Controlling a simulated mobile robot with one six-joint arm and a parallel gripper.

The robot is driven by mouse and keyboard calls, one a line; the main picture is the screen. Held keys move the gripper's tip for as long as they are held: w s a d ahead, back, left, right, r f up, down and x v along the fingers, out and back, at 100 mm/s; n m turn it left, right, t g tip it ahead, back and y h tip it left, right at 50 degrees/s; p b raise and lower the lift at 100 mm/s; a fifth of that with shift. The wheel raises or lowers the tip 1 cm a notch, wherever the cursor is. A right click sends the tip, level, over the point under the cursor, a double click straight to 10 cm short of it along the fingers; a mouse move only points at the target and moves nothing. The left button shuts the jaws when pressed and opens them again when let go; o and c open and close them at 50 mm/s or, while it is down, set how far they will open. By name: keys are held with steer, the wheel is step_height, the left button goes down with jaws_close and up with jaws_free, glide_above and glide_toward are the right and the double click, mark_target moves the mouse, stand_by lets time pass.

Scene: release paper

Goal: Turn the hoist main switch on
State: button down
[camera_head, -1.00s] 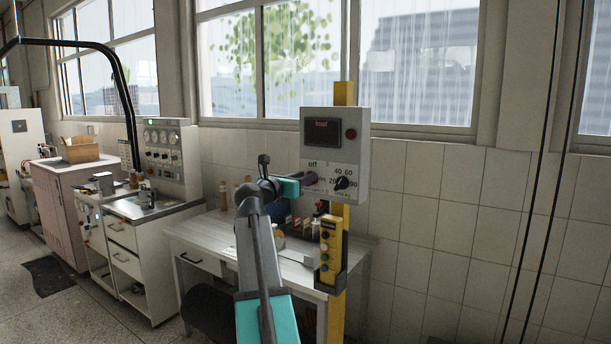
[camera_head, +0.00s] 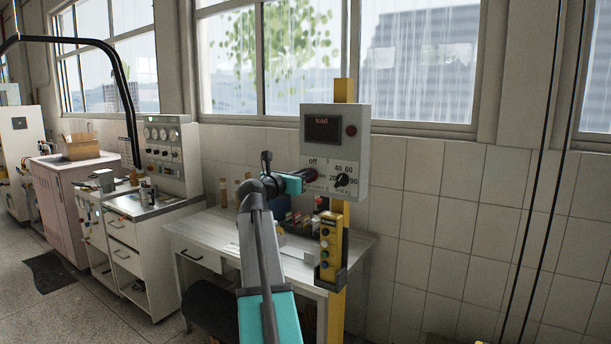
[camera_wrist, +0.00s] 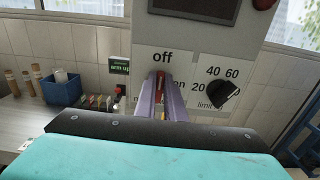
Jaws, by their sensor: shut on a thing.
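The grey hoist control box (camera_head: 357,115) is fixed to a yellow post. The main switch, with a red part (camera_wrist: 160,79), sits below the word "off" and left of the word "on" in the wrist view. My gripper (camera_head: 312,175) is at the lower left of the box face. It also shows in the wrist view (camera_wrist: 161,85), with its two pale fingers closed around the red switch part. The fingers hide most of the switch, and I cannot tell its exact angle.
A black limit knob (camera_wrist: 222,95) is close on the right of my fingers. A yellow pendant (camera_head: 331,243) hangs on the post below the box. A white table (camera_head: 205,236) with small items stands behind my arm.

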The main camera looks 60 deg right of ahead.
steer(key=shift+m, duration=0.3)
steer(key=shift+s+f+m+b, duration=0.25)
steer(key=shift+m+b, duration=1.85)
steer(key=shift+m, duration=0.75)
steer(key=shift+s+f+m+b, duration=0.25)
steer(key=shift+m+b, duration=1.85)
steer(key=shift+m, duration=0.8)
steer(key=shift+s+f+m+b, duration=0.25)
steer(key=shift+m+b, duration=1.85)
steer(key=shift+m, duration=0.75)
steer(key=c, duration=1.8)
jaws_free()
steer(key=shift+c, duration=0.2)
